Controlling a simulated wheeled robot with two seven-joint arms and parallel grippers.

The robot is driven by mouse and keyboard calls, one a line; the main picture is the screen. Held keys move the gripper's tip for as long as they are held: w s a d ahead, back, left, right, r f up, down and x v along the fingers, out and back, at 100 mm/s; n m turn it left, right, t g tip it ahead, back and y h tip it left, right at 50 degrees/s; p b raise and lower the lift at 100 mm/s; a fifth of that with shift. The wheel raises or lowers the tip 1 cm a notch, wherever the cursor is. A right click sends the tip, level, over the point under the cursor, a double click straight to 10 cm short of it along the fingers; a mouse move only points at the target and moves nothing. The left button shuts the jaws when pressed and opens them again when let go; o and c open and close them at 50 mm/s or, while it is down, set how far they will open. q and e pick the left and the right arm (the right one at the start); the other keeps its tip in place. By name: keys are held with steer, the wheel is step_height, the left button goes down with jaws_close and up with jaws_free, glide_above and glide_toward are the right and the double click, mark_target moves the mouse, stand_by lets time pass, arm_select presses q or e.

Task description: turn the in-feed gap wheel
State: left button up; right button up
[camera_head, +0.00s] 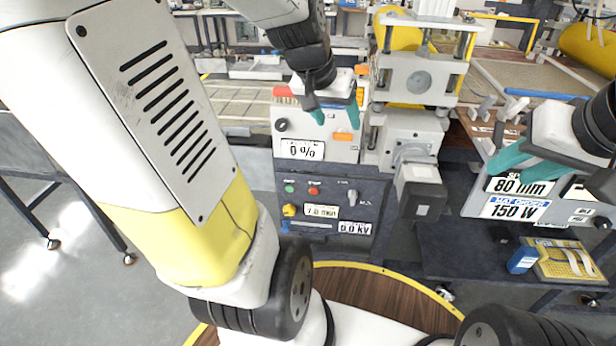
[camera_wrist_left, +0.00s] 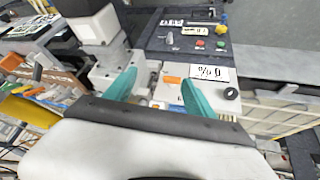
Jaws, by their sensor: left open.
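My left gripper (camera_head: 335,113) is open and empty, its teal fingers pointing down in front of a white control panel (camera_head: 316,131). The panel carries a black round knob (camera_head: 282,125) and a "0 %" label (camera_head: 302,150). In the left wrist view the open fingers (camera_wrist_left: 158,78) frame the panel's orange label (camera_wrist_left: 172,80), with the knob (camera_wrist_left: 231,93) to the right of them. No wheel is clearly marked as the in-feed gap wheel; a round grey disc (camera_head: 419,81) sits on the roller block. My right gripper (camera_head: 500,172) is by a label board; its fingers overlap.
A dark panel (camera_head: 330,187) with buttons and switches lies below the white one. A grey motor box (camera_head: 420,190) juts out to its right. A board with "80 mm" and "150 W" labels (camera_head: 515,208) stands at right. A blue bottle (camera_head: 522,260) stands on the lower shelf.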

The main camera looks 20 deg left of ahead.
arm_select(q)
steer(key=w+a+f, duration=0.6)
steer(key=w+f, duration=0.2)
steer(key=f, duration=0.1)
steer(key=n+g+y, duration=0.1)
steer(key=n+y, duration=0.1)
steer(key=n, duration=0.1)
glide_above(288, 208)
steer(key=s, duration=0.3)
step_height(288, 208, down, 33)
steer(key=x, duration=0.7)
steer(key=shift+w+d, duration=0.1)
steer(key=shift+w, duration=0.05)
steer(key=c, duration=1.4)
